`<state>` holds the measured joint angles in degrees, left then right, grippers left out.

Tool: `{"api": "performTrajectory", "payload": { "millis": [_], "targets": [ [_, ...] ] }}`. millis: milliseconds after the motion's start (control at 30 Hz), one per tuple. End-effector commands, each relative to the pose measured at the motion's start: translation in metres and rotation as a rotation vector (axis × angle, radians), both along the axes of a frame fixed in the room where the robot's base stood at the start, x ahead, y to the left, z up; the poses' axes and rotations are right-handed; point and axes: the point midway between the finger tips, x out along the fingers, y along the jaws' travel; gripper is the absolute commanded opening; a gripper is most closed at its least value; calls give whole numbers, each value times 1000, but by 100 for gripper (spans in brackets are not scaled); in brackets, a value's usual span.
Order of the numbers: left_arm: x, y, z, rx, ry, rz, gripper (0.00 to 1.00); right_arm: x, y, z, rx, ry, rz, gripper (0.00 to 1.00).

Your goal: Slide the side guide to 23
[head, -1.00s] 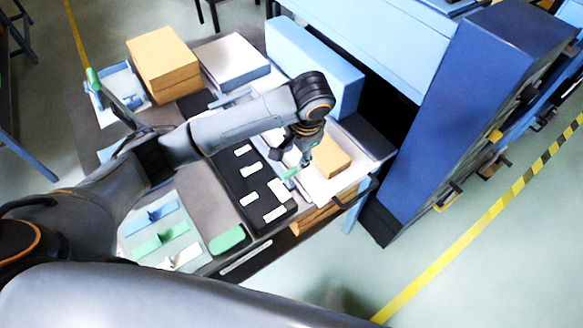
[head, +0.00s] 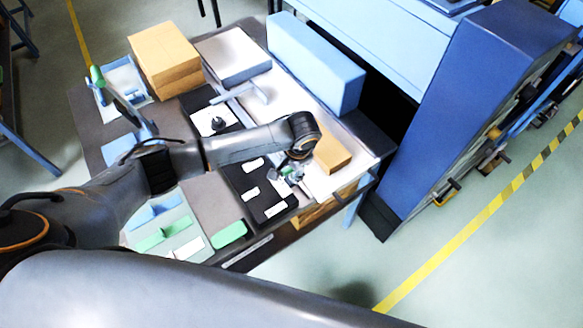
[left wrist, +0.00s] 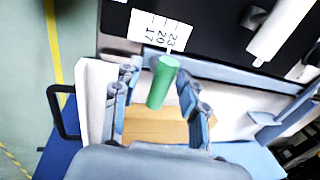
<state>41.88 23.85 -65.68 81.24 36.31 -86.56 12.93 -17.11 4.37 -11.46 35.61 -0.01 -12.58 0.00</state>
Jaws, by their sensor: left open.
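The side guide's green cylindrical handle (left wrist: 162,82) stands between the two spread fingers of my left gripper (left wrist: 158,103) in the left wrist view, with a visible gap on each side. A blue-grey bar (left wrist: 225,72) runs behind the handle. A white scale label (left wrist: 158,31) reads 23, 20 and 17; the handle's top end is just below it, and I cannot tell the exact setting. In the head view my left gripper (head: 291,172) is over the black panel's right edge, with the green handle (head: 287,170) partly hidden by it. My right gripper is not in view.
The black panel (head: 236,178) carries several white labels. A cardboard-coloured block (head: 333,155) lies on the white surface just right of the gripper. A blue T-shaped bar (head: 258,91), a long blue block (head: 315,62) and stacked brown boxes (head: 163,60) stand farther back.

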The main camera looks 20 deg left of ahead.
Motion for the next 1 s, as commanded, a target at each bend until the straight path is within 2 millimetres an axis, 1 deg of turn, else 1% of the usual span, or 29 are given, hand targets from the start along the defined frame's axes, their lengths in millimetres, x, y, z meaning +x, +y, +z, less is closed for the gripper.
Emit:
{"api": "performTrajectory", "payload": {
  "millis": [33, 67, 100, 167, 200, 233, 467, 633, 867, 900, 1000],
  "targets": [
    [0, 0, 0, -1, 1, 0, 39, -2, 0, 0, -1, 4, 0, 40],
    [0, 0, 0, -1, 1, 0, 32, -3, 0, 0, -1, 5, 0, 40],
    [0, 0, 0, -1, 1, 0, 24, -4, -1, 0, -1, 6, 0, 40],
    [0, 0, 0, -1, 1, 0, 12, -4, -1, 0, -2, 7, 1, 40],
    [0, 0, 0, -1, 1, 0, 4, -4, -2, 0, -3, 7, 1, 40],
    [0, 0, 0, -1, 1, 0, 0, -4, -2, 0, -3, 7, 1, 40],
    [0, 0, 1, 0, 0, 0, 0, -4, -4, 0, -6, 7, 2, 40],
    [8, 11, 3, 0, 1, 2, 0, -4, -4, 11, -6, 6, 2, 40],
    [10, 12, 0, 1, -1, 1, 0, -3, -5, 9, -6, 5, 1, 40],
    [10, 12, 0, 1, -1, 1, 23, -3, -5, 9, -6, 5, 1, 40],
    [10, 12, 0, 1, -1, 1, 43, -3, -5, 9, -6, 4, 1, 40]
  ]
}}
